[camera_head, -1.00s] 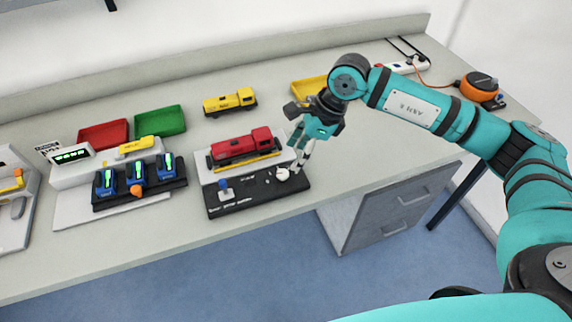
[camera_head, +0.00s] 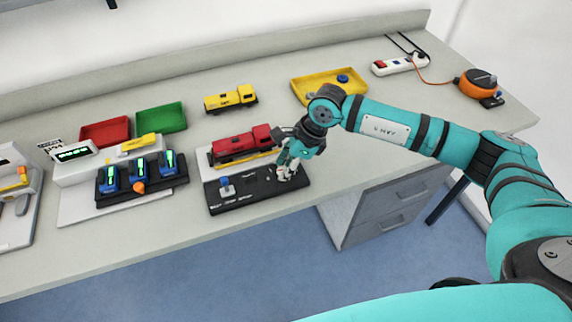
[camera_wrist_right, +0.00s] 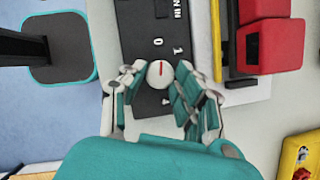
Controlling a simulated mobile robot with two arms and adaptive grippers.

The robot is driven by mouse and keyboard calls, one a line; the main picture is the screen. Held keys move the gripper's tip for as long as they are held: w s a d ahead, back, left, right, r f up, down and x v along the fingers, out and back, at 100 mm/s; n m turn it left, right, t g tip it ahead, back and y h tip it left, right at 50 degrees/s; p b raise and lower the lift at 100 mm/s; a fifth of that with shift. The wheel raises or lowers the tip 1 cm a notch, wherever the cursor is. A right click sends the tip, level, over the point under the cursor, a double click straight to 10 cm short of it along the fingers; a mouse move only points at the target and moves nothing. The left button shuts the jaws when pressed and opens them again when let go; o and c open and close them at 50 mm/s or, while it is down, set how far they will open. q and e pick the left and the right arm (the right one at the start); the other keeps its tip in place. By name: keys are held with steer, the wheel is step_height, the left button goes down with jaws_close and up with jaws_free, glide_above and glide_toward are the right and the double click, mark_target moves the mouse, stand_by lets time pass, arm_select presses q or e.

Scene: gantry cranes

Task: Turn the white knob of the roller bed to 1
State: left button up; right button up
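The white knob (camera_wrist_right: 160,75) has a red line and sits on the black control panel (camera_head: 245,196) of the roller bed. In the right wrist view, the line points up, close to the printed 0; the 1 is up and to the right. My right gripper (camera_wrist_right: 161,72) is over the knob with one finger on each side. Its fingers are apart, and a narrow gap seems to show on both sides. In the head view, the right gripper (camera_head: 286,172) mostly hides the knob. My left gripper is not in view.
A red locomotive (camera_head: 240,144) stands behind the panel. A blue-topped lever (camera_head: 224,184) stands at the panel's left. A yellow tray (camera_head: 318,82) holds a blue round thing. A yellow truck (camera_head: 230,100) and a power strip (camera_head: 400,65) are farther back.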

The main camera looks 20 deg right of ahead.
jaws_close()
steer(key=m+t+b, duration=0.1)
steer(key=m+b, duration=0.1)
steer(key=m+h+b, duration=0.1)
steer(key=m, duration=0.2)
steer(key=shift+s+a+f+t+b, duration=0.1)
steer(key=shift+s+a+t+b, duration=0.05)
steer(key=shift+t+b, duration=0.25)
steer(key=shift+m+t+h+b, duration=0.3)
steer(key=shift+m+h+b, duration=0.2)
steer(key=shift+m+b, duration=0.65)
steer(key=shift+m, duration=0.35)
steer(key=shift+r, duration=0.2)
steer(key=o, duration=0.6)
jaws_free()
